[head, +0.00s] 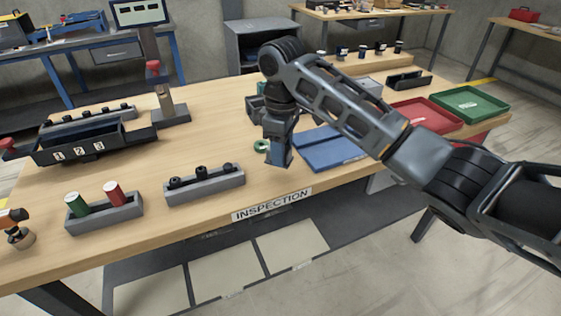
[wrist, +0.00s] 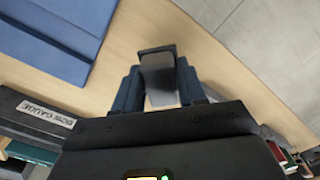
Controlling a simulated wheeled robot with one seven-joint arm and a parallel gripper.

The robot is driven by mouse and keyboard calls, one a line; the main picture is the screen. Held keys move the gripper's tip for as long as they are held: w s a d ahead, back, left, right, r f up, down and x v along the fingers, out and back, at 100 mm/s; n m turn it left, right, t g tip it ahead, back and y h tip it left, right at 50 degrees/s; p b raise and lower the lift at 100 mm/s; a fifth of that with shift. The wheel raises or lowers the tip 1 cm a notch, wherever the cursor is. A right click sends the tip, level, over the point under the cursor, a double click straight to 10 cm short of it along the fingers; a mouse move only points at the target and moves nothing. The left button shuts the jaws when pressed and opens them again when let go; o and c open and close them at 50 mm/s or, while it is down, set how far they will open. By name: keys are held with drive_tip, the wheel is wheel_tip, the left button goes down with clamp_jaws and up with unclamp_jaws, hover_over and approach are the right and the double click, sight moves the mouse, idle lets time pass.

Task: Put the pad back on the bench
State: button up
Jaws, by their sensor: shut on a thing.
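My gripper (head: 279,160) points down over the front part of the wooden bench (head: 225,125), close to its front edge and just left of the blue mat. In the wrist view my gripper (wrist: 158,88) has its two blue fingers shut on a small grey piece, which I take to be the pad (wrist: 160,72). The pad has a dark top edge and a paler face. Bench wood shows around it in the wrist view. In the head view the fingers and arm hide the pad, and I cannot tell whether it touches the bench.
A grey block with black knobs (head: 205,186) and a holder with green and red cylinders (head: 105,213) stand further left. Red (head: 425,117) and green (head: 470,105) trays are at right.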

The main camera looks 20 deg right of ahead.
drive_tip(key=shift+a+f+p, duration=0.2)
drive_tip(key=shift+f+p, duration=0.1)
drive_tip(key=shift+f, duration=1.85)
drive_tip(key=o, duration=1.1)
drive_tip(key=shift+f, duration=0.1)
drive_tip(key=shift+o, duration=0.2)
wheel_tip(320, 180, up, 12)
drive_tip(key=shift+r, duration=0.15)
